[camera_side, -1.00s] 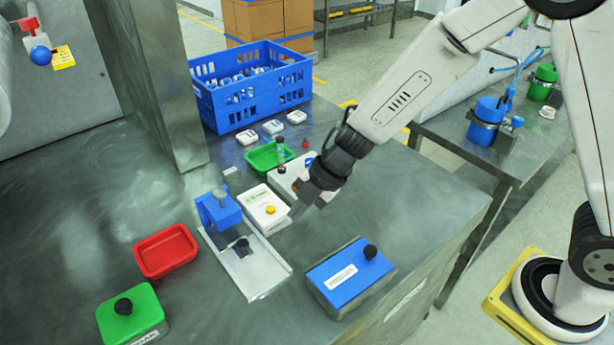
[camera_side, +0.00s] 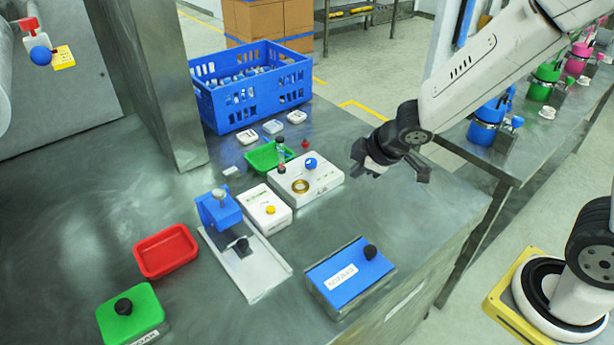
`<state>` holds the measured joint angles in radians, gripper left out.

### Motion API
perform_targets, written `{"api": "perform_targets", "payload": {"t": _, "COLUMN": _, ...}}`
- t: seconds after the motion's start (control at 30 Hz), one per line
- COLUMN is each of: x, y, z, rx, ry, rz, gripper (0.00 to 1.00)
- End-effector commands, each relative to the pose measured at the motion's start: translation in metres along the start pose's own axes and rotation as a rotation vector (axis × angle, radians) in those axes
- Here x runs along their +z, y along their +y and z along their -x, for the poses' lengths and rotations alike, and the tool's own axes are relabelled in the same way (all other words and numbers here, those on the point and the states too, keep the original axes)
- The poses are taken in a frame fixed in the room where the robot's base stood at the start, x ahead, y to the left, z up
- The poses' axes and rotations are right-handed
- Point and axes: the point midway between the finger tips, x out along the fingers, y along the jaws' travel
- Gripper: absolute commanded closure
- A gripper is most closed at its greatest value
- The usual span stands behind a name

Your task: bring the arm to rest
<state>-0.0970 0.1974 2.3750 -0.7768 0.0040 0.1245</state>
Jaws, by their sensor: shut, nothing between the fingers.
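My gripper (camera_side: 392,177) is shut and empty. It hangs above the right part of the metal table (camera_side: 420,215), to the right of a white box (camera_side: 318,178) with a blue knob and a brass ring on top. It appears clear of everything on the table. My arm reaches in from the upper right.
A blue crate (camera_side: 212,108) of small parts stands at the back. Nearer are a green tray (camera_side: 262,160), a white box with a yellow button (camera_side: 264,212), a blue clamp stand (camera_side: 218,210), a red tray (camera_side: 166,252), a green box (camera_side: 133,318) and a blue-lidded box (camera_side: 350,278).

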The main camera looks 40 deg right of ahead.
Motion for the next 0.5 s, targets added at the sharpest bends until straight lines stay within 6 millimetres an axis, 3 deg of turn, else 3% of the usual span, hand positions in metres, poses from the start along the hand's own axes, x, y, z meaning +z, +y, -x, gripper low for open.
{"api": "perform_targets", "payload": {"t": 0.27, "x": 0.05, "y": -0.004, "z": 0.024, "rx": 0.009, "ry": -0.16, "rz": -0.329, "gripper": 1.0}}
{"api": "perform_targets", "payload": {"t": 0.5, "x": 0.083, "y": -0.024, "z": 0.043, "rx": -0.033, "ry": -0.277, "rz": -0.589, "gripper": 1.0}}
